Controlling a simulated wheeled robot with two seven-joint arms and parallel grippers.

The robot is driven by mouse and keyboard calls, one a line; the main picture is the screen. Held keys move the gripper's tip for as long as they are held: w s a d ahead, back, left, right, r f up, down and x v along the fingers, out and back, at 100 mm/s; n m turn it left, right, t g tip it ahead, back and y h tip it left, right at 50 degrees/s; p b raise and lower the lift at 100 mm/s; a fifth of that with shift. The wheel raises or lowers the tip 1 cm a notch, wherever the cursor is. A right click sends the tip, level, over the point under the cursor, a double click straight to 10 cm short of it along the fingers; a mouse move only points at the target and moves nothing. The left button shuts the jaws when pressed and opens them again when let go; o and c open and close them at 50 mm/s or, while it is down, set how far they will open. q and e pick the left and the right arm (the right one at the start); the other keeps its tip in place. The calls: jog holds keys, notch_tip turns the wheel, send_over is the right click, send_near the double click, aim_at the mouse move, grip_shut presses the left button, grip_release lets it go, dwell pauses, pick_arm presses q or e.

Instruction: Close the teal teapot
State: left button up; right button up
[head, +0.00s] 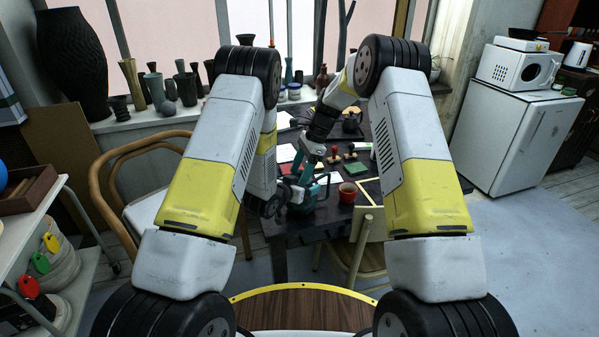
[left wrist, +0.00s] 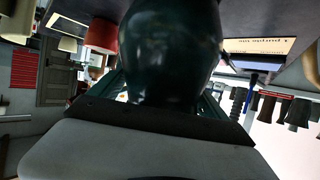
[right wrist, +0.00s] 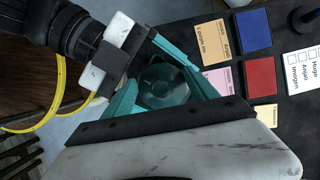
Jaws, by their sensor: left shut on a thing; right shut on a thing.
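The dark teal teapot (left wrist: 170,50) fills the upper middle of the left wrist view, its glossy round body close to the camera. In the head view it is small and mostly hidden by my grippers on the dark table. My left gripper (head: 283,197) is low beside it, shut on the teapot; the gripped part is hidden. My right gripper (head: 309,166) points down from above. In the right wrist view its teal fingers close around a round dark teal piece, which looks like the lid (right wrist: 166,88). Whether the lid touches the pot is hidden.
A red mug (head: 347,193) stands close to the right of the grippers. Cards and coloured pads, including a blue pad (right wrist: 254,31) and a red pad (right wrist: 260,76), lie on the table. A wooden chair (head: 140,160) stands left; vases line the windowsill behind.

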jog(key=shift+f, duration=0.1)
jog(key=o, duration=1.4)
jog(key=shift+o, duration=0.2)
jog(key=v, duration=1.2)
pick_arm(q)
jog(key=o, duration=1.9)
